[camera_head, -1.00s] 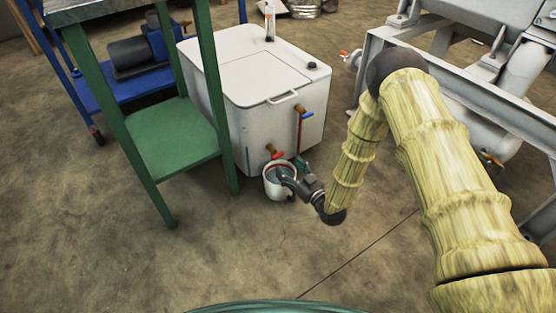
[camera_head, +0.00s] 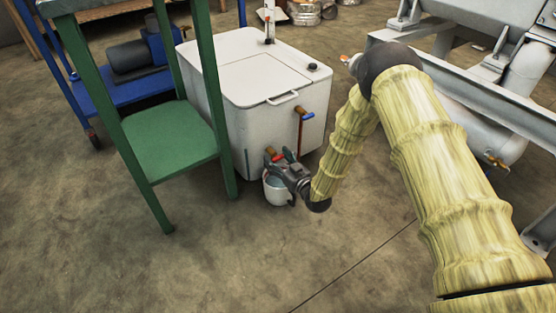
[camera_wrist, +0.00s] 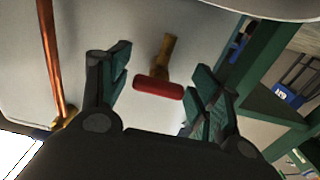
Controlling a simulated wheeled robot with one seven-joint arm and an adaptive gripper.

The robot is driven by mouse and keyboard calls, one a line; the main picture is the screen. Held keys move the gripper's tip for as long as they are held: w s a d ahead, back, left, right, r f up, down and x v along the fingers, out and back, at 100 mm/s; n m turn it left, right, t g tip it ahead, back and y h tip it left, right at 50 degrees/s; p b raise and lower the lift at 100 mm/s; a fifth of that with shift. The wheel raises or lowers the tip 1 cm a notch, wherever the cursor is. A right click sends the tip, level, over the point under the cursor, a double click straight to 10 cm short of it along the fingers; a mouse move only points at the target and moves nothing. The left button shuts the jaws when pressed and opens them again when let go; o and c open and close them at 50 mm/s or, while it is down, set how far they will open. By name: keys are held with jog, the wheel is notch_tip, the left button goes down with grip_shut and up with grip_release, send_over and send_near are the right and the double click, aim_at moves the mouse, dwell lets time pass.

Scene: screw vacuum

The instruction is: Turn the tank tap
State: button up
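The white tank (camera_head: 270,85) stands on the floor. Its tap with a red handle (camera_wrist: 158,88) and brass stem (camera_wrist: 167,55) sticks out low on the tank wall. In the wrist view the red handle lies between the two spread fingers of my gripper (camera_wrist: 160,92), with gaps on both sides. My gripper also shows in the head view (camera_head: 279,164), in front of the tap and above a white bucket (camera_head: 276,193). The red handle is partly hidden there by the gripper.
A second tap with a blue handle (camera_head: 307,115) and a copper pipe sit higher on the tank, to the right. A green table (camera_head: 165,140) stands close on the left. A grey metal frame (camera_head: 470,90) is at the right. The floor in front is clear.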

jog(key=c, duration=0.7)
jog(key=shift+r+p, duration=0.1)
jog(key=shift+p, duration=0.2)
jog(key=shift+r+n+p, duration=0.1)
jog(key=shift+n+p, duration=0.9)
jog(key=shift+p, duration=0.05)
jog(key=shift+n+p, duration=1.7)
jog(key=shift+n, duration=0.2)
jog(key=shift+d+f, duration=0.1)
jog(key=shift+f, duration=0.1)
jog(key=o, duration=1)
jog(key=shift+o, duration=0.2)
